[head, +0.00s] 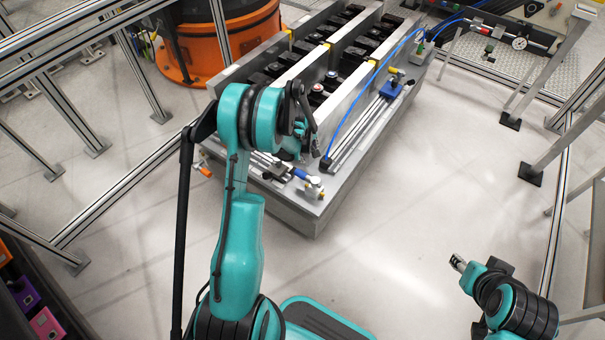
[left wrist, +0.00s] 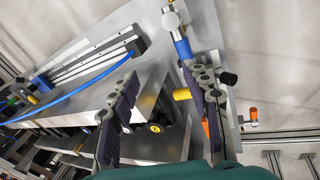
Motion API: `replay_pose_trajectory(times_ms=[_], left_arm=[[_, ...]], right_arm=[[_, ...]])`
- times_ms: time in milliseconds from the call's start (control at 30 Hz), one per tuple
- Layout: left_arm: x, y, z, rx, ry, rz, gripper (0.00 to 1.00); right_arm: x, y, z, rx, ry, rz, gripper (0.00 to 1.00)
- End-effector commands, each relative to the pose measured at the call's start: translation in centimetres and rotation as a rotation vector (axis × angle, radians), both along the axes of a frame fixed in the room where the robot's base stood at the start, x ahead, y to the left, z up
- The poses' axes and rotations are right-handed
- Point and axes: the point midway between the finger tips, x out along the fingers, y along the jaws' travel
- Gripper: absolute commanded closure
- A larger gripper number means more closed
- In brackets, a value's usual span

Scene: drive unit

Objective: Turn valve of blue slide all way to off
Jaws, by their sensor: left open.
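The drive unit (head: 345,165) is a long metal bench with rails. A blue slide block (head: 390,88) sits on the rail at its right side. A blue-bodied fitting with a silver end (head: 313,188) lies at the near corner. It also shows in the left wrist view (left wrist: 182,48), just beyond the right fingertip. I cannot tell which part is the valve handle, nor its setting. My left gripper (head: 303,142) is over the bench's near end. In the left wrist view its fingers (left wrist: 162,82) are apart and hold nothing. My right gripper (head: 457,262) is far from the bench, over the floor.
A blue hose (head: 365,100) runs along the bench. A yellow part (left wrist: 182,94) shows near the left gripper's right finger. An orange drum (head: 230,40) stands behind. Metal frames line the left and right. The floor (head: 420,190) right of the bench is clear.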

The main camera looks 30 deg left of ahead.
Motion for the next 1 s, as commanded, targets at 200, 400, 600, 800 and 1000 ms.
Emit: replay_pose_trajectory(times_ms=[200, 400, 600, 800, 1000], left_arm=[[0.1, 2.9, -8.4, -0.07, 0.039, 0.177, 0.52], [-0.2, 3.6, -11.5, -0.092, 0.052, 0.231, 0.52], [0.6, 3.6, -14.7, -0.092, 0.052, 0.232, 0.52], [1.4, 3.5, -17.5, -0.091, 0.052, 0.232, 0.52], [1.7, 3.5, -18.6, -0.091, 0.052, 0.232, 0.52]], right_arm=[[0.0, 0.0, 0.2, 0.0, 0.0, 0.0, 0.6], [0.0, 0.0, 0.0, 0.0, 0.0, 0.0, 0.6], [0.0, 0.0, -1.3, 0.0, 0.0, 0.0, 0.6], [0.0, 0.0, -2.5, 0.0, 0.0, 0.0, 0.6], [0.0, 0.0, -2.9, 0.0, 0.0, 0.0, 0.6]])
